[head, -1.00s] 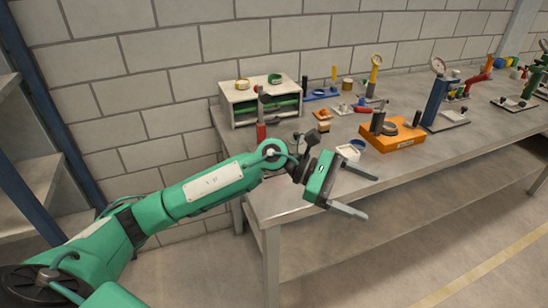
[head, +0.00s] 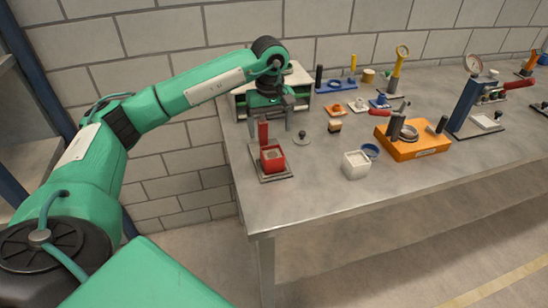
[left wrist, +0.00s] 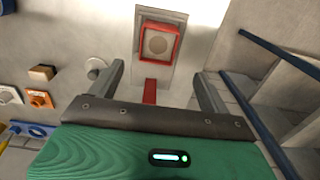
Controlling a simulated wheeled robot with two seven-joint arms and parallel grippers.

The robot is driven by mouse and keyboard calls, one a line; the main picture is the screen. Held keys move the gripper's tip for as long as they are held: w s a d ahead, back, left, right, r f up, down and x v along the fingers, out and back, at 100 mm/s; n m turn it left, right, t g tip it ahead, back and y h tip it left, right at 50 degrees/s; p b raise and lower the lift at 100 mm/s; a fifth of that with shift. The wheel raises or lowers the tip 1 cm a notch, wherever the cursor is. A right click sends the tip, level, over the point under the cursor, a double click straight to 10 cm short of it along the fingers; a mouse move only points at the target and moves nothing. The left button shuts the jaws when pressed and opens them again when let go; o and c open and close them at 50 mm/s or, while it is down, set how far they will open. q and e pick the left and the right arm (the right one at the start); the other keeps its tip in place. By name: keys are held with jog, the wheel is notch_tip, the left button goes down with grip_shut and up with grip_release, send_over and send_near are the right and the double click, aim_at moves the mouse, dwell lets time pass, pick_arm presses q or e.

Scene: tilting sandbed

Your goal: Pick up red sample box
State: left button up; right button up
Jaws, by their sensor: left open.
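The red sample box (head: 272,159) is a small open-topped red box with a greyish fill. It sits on a grey base plate (head: 285,175) near the table's left end, with a red upright (head: 263,131) behind it. In the left wrist view the box (left wrist: 157,56) is at upper middle, beyond the fingertips, and the upright (left wrist: 150,92) shows between the fingers. My left gripper (head: 270,128) is open and empty, pointing down above and behind the box, apart from it. Its fingers (left wrist: 158,76) also show in the left wrist view. My right gripper is not in view.
A white-and-green drawer cabinet (head: 302,82) stands behind my left gripper. A round-knobbed grey disc (head: 302,142) lies right of the box. The table's front left corner (head: 262,222) is clear.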

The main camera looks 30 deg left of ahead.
pick_arm(q)
send_over(272, 154)
jog(key=s, duration=0.2)
jog(key=f, duration=0.3)
jog(key=d+f, duration=0.1)
jog(key=shift+w+f+p, duration=0.15)
jog(key=shift+f+p, duration=0.15)
jog(key=shift+f, duration=0.25)
jog(key=f, duration=0.1)
jog(key=f+p, duration=0.1)
jog(key=f, duration=0.1)
jog(key=f+p, duration=0.1)
jog(key=shift+s+d+f, duration=0.2)
jog(key=shift+d, duration=0.05)
jog(key=shift+f, duration=0.25)
jog(key=c, duration=1.3)
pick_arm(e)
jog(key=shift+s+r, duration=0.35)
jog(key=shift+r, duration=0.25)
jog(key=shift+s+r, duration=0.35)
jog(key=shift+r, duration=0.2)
